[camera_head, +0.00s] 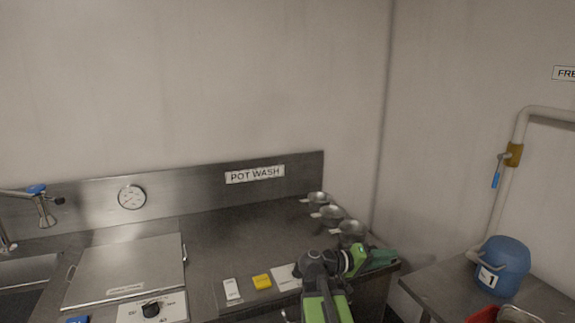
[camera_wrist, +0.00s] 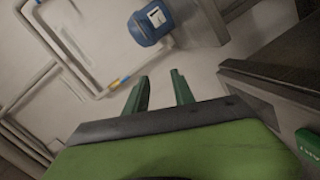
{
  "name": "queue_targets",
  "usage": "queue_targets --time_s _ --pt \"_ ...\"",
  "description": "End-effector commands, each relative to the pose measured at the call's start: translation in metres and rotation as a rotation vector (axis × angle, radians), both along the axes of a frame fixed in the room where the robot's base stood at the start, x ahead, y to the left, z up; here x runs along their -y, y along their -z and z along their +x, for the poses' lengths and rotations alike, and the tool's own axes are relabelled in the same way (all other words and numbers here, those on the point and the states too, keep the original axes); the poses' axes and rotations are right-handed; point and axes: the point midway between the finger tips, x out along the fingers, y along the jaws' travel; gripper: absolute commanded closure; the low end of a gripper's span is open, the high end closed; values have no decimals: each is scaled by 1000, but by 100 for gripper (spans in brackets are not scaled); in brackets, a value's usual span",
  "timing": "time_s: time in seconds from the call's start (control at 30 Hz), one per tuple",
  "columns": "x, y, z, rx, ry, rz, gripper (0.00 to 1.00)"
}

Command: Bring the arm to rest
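My gripper (camera_head: 385,258) is at the end of my green and black arm, over the right end of the steel pot-wash counter (camera_head: 225,240) in the head view. It points to the right. In the wrist view my gripper (camera_wrist: 160,82) shows two green fingers standing apart with nothing between them. The wrist view is tilted and shows wall, pipes and a blue container beyond the fingers.
Several metal ladles or cups (camera_head: 330,212) stand at the counter's back right, close to my arm. A yellow block (camera_head: 262,282) and a white item (camera_head: 231,289) lie in front. A blue container (camera_head: 503,265) stands on the right-hand table (camera_head: 440,290), across a gap.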

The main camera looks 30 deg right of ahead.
Motion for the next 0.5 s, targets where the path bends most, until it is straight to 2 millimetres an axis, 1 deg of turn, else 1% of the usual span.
queue_targets --time_s 0.03,0.07,0.1,0.17,0.2,0.23,0.27,0.3,0.37,0.4,0.47,0.5 --pt "-34 17 23 17 -55 82 70" --pt "-55 29 35 25 -84 141 70" --pt "-82 46 49 32 -123 218 70" --pt "-126 71 66 36 -176 340 70" --pt "-156 87 75 34 -211 425 70" --pt "-179 99 81 31 -236 489 70" --pt "-202 110 85 24 -260 554 70" --pt "-233 125 89 15 -290 645 70" --pt "-280 145 91 -5 -332 785 70" --pt "-310 158 90 -19 -356 880 70" --pt "-350 173 86 -39 -381 1027 70" --pt "-372 182 81 -49 -391 1129 70"
